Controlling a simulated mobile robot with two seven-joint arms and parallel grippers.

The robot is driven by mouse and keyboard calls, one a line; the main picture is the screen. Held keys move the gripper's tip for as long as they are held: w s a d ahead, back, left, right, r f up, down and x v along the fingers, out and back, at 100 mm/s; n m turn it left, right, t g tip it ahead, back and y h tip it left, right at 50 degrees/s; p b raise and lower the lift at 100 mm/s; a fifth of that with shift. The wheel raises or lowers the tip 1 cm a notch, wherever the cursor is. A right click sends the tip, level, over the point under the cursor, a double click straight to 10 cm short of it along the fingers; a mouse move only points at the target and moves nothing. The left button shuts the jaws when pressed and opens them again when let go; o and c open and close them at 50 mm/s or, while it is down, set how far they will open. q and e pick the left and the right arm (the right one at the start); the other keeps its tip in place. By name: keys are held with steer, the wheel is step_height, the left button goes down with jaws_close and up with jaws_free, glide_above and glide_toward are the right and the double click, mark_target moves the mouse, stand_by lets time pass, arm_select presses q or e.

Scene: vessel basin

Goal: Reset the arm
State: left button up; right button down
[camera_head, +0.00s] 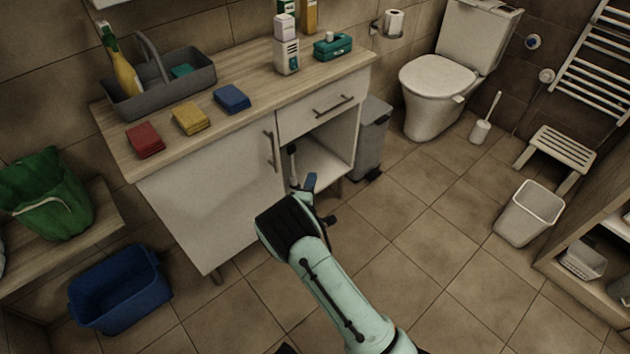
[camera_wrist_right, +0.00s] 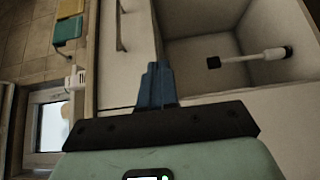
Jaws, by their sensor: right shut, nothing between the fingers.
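My right arm reaches up from the bottom of the head view, and its gripper (camera_head: 310,182) is in front of the vanity cabinet (camera_head: 205,200), near the open compartment below the drawer. In the right wrist view the blue fingers of my right gripper (camera_wrist_right: 156,70) are together with nothing between them. A brush with a white handle and dark head (camera_wrist_right: 245,58) is in the open compartment beyond the fingers; part of it also shows in the head view (camera_head: 293,165). My left gripper is not in view.
The countertop (camera_head: 255,85) holds a grey caddy (camera_head: 165,82), red, yellow and blue sponges, and bottles. A blue bin (camera_head: 120,288) stands at left. A grey bin (camera_head: 372,140) is right of the cabinet.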

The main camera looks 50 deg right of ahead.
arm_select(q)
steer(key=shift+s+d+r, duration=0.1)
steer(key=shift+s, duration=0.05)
arm_select(e)
steer(key=shift+s+a, duration=0.1)
steer(key=shift+s, duration=0.35)
